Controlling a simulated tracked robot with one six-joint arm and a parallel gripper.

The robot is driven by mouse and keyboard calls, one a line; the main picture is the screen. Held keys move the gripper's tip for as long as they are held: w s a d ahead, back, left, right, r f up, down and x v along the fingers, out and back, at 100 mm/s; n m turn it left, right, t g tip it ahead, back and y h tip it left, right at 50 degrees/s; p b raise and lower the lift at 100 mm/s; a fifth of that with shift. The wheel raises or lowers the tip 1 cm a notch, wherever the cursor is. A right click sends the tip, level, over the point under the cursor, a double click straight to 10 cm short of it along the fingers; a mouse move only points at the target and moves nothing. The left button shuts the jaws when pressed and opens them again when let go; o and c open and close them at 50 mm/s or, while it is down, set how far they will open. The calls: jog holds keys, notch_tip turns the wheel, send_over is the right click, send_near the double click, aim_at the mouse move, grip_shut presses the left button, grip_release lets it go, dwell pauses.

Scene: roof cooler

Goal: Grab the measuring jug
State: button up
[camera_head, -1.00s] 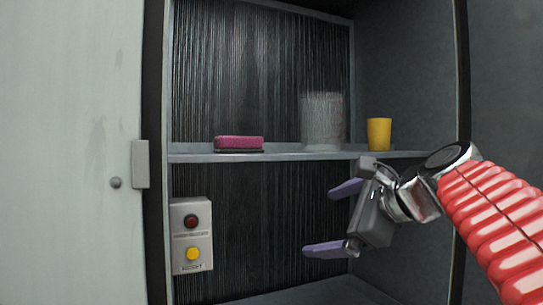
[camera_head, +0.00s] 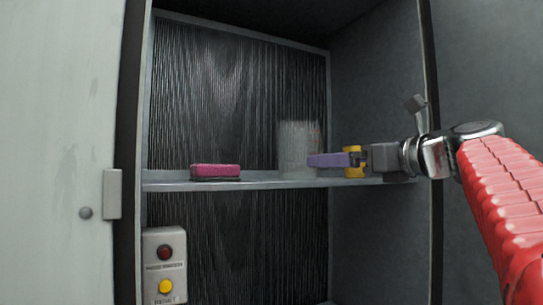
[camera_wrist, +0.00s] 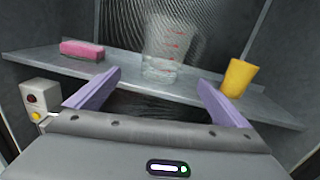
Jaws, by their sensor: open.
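The measuring jug (camera_head: 296,148) is clear, with faint red markings, and stands upright on the cabinet shelf. In the wrist view the jug (camera_wrist: 165,48) is ahead of the jaws, roughly centred between the two fingers. My gripper (camera_head: 312,160) has purple fingers at shelf height, pointing left. In the head view the fingertips overlap the jug's right edge; I cannot tell from there whether they touch it. In the wrist view my gripper (camera_wrist: 157,80) is open, with nothing between its fingers.
A yellow cup (camera_wrist: 236,77) stands right of the jug, near the right finger; in the head view my gripper partly hides it. A pink sponge (camera_head: 215,171) lies left on the shelf (camera_head: 260,184). A button box (camera_head: 165,265) hangs below.

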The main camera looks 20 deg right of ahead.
aim_at(305, 162)
jog(key=x, duration=0.8)
jog(key=shift+w, duration=0.1)
jog(key=shift+f, duration=0.1)
jog(key=shift+d+x, duration=0.1)
jog(key=shift+x, duration=1.2)
jog(key=shift+d+x, duration=0.15)
jog(key=shift+x, duration=1.2)
jog(key=shift+c, duration=0.3)
jog(key=c, duration=1.2)
